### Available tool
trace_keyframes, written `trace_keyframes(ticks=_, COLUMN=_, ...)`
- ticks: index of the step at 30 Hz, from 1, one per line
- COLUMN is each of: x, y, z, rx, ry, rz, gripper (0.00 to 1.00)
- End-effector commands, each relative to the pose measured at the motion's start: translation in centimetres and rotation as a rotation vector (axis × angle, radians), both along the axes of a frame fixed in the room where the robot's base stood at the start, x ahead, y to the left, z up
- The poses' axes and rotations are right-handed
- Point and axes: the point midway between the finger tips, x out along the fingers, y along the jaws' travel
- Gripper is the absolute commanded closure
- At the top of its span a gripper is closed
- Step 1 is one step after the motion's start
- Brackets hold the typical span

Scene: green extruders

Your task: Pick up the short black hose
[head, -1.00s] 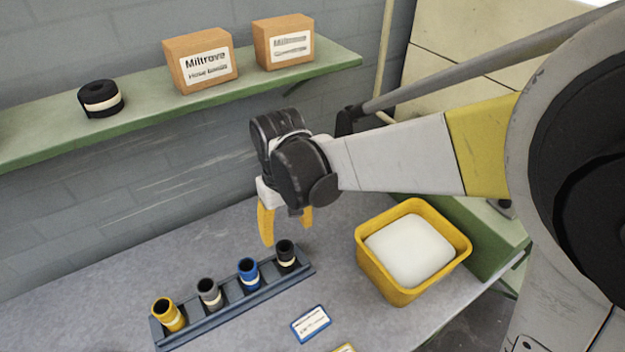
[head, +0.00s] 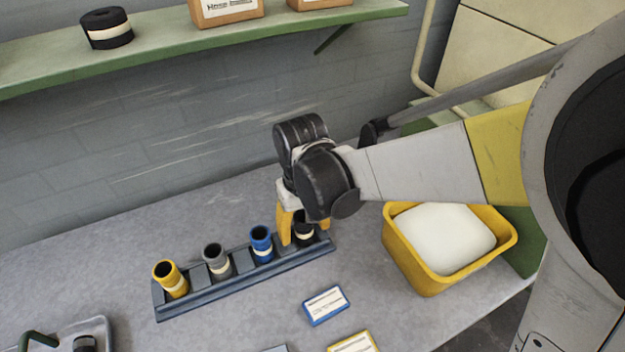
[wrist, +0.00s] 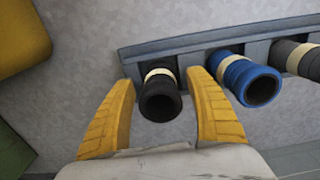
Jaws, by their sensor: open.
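The short black hose (head: 303,236) with a cream band stands in the right end slot of a blue-grey rack (head: 245,279). It also shows in the wrist view (wrist: 160,100), its open end towards the camera. My gripper (wrist: 162,77) is open, with one yellow finger on each side of the hose. Small gaps seem to show between the fingers and the hose. In the head view my gripper (head: 302,238) is low over that end of the rack and partly hides the hose.
A blue hose (head: 261,243) stands close beside my gripper, then a grey hose (head: 216,262) and a yellow one (head: 170,279). A yellow bin (head: 430,278) with a white filling is at right. A green shelf (head: 200,45) runs above. Cards (head: 326,304) lie in front.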

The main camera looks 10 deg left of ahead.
Motion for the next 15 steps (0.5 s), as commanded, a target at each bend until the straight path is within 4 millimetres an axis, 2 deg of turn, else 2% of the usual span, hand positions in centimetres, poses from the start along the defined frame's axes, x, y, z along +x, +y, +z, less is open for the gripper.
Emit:
trace_keyframes(ticks=5, x=-0.01, y=0.0, z=0.14, rx=0.0, ry=0.0, rz=0.0, gripper=0.36)
trace_keyframes(ticks=9, x=-0.01, y=0.0, z=0.15, rx=0.0, ry=0.0, rz=0.0, gripper=0.78)
trace_keyframes(ticks=11, x=-0.01, y=-0.01, z=0.15, rx=0.0, ry=0.0, rz=0.0, gripper=0.95)
trace_keyframes(ticks=15, x=-0.02, y=-0.01, z=0.14, rx=0.0, ry=0.0, rz=0.0, gripper=0.96)
